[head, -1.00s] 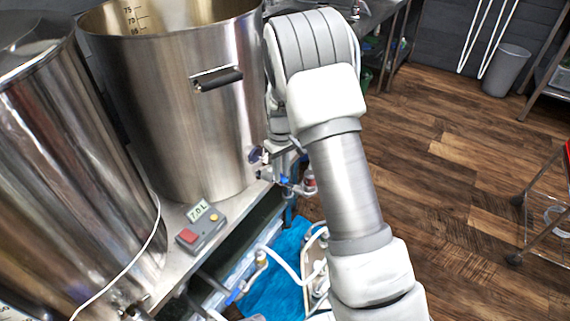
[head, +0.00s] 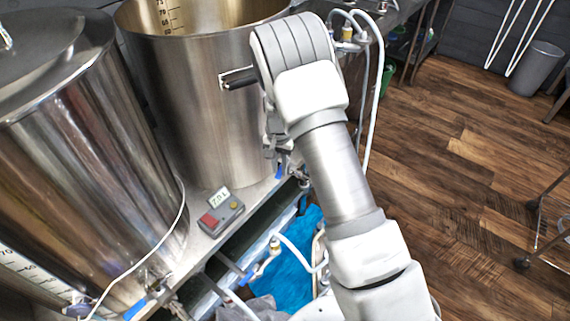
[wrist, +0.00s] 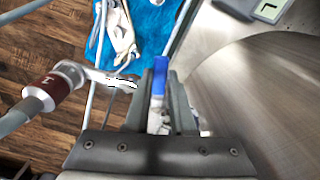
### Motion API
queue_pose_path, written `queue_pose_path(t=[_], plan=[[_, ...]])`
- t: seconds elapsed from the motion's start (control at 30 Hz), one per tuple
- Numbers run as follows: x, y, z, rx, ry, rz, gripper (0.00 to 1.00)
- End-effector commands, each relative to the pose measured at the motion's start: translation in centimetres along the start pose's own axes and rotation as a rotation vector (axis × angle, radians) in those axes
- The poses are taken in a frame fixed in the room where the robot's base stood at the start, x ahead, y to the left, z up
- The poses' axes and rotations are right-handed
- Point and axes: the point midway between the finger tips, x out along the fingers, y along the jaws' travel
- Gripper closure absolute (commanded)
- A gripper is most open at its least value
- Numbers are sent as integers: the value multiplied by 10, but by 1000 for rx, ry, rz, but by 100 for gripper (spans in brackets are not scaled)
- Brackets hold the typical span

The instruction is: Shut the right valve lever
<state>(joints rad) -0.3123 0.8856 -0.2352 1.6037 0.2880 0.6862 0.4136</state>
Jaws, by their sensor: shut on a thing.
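The right valve's blue lever (wrist: 160,75) stands between the two dark fingers of my gripper (wrist: 160,88) in the wrist view. My gripper is shut on it. The valve body (wrist: 157,120) shows partly below the lever; the fingers hide the rest. In the head view a small piece of blue (head: 279,171) shows below my gripper, low on the right steel kettle (head: 200,100). My arm covers most of the valve there, so the lever's angle to its pipe is unclear in that view.
A left kettle (head: 90,130) has its own blue lever (head: 135,308). A control box (head: 220,213) with a display sits on the steel stand. A hose fitting with a red-brown collar (wrist: 58,85) is left of my gripper. A blue cloth (head: 295,262) lies below. Wooden floor is open right.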

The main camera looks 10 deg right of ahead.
Motion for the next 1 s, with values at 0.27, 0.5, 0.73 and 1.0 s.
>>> queue_pose_path(t=[0.27,0.5,0.73,1.0], plan=[[0,-9,0,138,-2,2,100],[0,-12,0,187,-3,1,100],[1,-13,0,194,-3,1,100],[1,-13,0,192,-3,1,65]])
